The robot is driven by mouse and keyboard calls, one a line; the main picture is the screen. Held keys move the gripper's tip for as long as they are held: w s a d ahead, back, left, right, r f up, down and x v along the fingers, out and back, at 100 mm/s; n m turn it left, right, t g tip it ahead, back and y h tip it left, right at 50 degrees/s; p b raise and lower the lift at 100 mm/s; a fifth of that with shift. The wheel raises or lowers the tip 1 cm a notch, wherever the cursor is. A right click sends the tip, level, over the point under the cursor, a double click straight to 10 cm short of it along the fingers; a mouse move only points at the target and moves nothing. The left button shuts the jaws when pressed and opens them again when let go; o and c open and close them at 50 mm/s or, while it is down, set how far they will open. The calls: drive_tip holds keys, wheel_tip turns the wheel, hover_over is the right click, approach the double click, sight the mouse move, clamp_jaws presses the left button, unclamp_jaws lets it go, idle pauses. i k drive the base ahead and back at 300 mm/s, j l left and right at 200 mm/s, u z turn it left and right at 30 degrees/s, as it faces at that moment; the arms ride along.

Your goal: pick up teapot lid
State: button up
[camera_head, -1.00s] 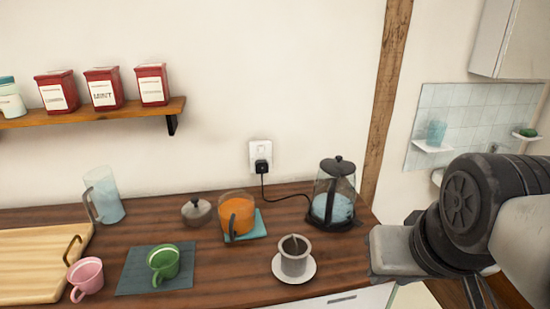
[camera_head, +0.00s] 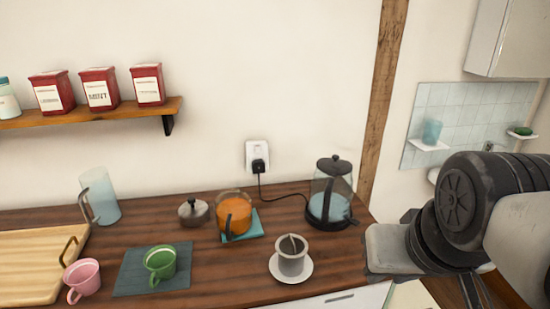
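The teapot lid (camera_head: 194,212) appears to be the small grey, round piece with a dark knob on the wooden counter. It sits just left of the orange teapot (camera_head: 233,214), with a small gap between them. My arm fills the right side of the view, well to the right of the lid. My gripper's fingers are out of view, so its opening does not show.
A kettle (camera_head: 329,196), corded to a wall socket (camera_head: 258,157), stands at the back right. A grey cup (camera_head: 291,256), green cup (camera_head: 160,263), pink cup (camera_head: 83,278), blue pitcher (camera_head: 99,196) and cutting board (camera_head: 30,270) surround the counter (camera_head: 225,278). A shelf (camera_head: 90,114) hangs above.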

sight(194, 213)
drive_tip(key=j+u, duration=0.2)
drive_tip(key=j, duration=0.3)
drive_tip(key=i+j+u, duration=0.15)
drive_tip(key=j, duration=0.3)
drive_tip(key=i+j+u, duration=0.2)
drive_tip(key=j, duration=0.25)
drive_tip(key=k, duration=0.05)
